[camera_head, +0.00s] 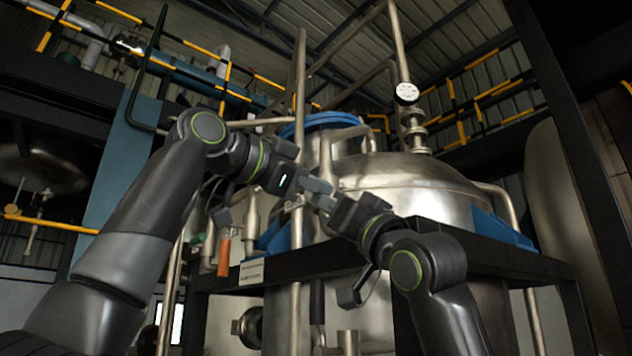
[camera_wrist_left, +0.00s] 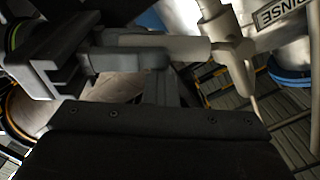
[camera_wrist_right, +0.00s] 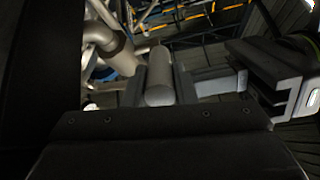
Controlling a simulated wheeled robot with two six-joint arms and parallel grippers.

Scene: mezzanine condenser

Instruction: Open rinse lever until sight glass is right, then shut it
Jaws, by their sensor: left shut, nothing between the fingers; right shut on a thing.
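The rinse lever is a pale grey round handle (camera_wrist_left: 178,48) joined to a pipe fitting beside a RINSE label (camera_wrist_left: 283,12) in the left wrist view. My right gripper (camera_head: 324,203) is shut on the lever, whose rounded end (camera_wrist_right: 159,92) shows between its fingers in the right wrist view. My left gripper (camera_head: 320,186) is shut and empty, close beside the right gripper and the lever. In the head view the grippers cover most of the lever. I cannot make out the sight glass in any view.
A steel vessel (camera_head: 415,190) with a white dial gauge (camera_head: 406,93) stands behind my grippers. A dark frame beam (camera_head: 480,258) runs in front of it. A vertical pipe (camera_head: 299,100) and an orange-handled part (camera_head: 223,255) are close to my left arm.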

